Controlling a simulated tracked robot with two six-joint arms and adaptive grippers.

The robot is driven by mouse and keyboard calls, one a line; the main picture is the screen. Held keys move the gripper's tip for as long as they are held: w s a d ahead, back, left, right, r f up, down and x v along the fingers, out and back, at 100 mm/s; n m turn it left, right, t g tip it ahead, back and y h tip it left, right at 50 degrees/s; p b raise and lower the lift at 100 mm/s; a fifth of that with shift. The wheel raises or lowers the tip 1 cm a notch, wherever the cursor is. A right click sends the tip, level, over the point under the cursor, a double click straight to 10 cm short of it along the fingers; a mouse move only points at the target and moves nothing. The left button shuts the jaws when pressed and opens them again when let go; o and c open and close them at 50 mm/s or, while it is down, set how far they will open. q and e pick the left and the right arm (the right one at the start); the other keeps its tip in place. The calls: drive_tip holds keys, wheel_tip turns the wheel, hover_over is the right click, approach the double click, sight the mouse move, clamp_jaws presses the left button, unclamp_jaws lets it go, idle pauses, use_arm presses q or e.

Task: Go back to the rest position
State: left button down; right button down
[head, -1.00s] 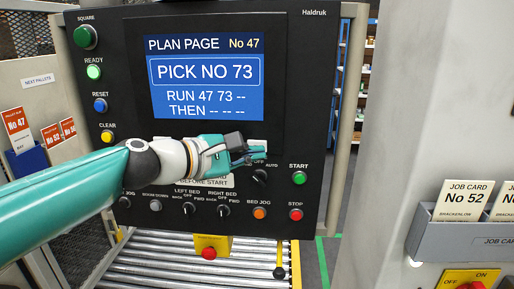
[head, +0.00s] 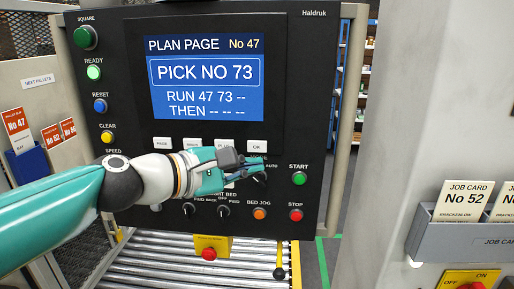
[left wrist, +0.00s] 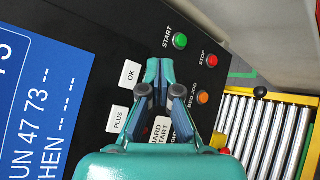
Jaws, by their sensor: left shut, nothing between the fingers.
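My left gripper (head: 256,170) is in front of the lower part of the black control panel (head: 284,128). Its teal fingers are shut and empty, over the mode switch area below the white OK key (head: 257,146). In the left wrist view the closed fingertips (left wrist: 160,66) show between the OK key (left wrist: 130,74) and the green START button (left wrist: 180,41). I cannot tell whether the fingertips touch the panel. My left arm hides some labels and knobs on the panel. My right gripper is not in view.
The blue screen (head: 207,78) reads PICK NO 73. A roller conveyor (head: 150,262) and a red button on a yellow box (head: 209,253) are below the panel. A grey card holder (head: 462,240) and a pale column (head: 385,130) stand at the right.

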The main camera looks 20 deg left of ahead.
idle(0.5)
use_arm(q)
wheel_tip(320, 180, down, 34)
drive_tip(key=w+m+g+y, duration=0.2)
drive_tip(key=m+g+y, duration=0.2)
drive_tip(key=m+g, duration=0.15)
drive_tip(key=s+d+f+m+g, duration=0.15)
drive_tip(key=s+f, duration=0.25)
drive_tip(key=f, duration=0.4)
drive_tip(key=s+f+m+g, duration=0.2)
drive_tip(key=s+f+m, duration=0.15)
drive_tip(key=f, duration=0.55)
drive_tip(key=s+d+f+m+g, duration=0.1)
drive_tip(key=s+f+m, duration=0.1)
drive_tip(key=s+f, duration=0.3)
drive_tip(key=s+d+f+m+g, duration=0.2)
drive_tip(key=s+f, duration=0.3)
drive_tip(key=s, duration=0.5)
drive_tip(key=shift+s+d+m+g, duration=0.15)
drive_tip(key=shift+s+m+g, duration=0.2)
drive_tip(key=shift+m, duration=0.5)
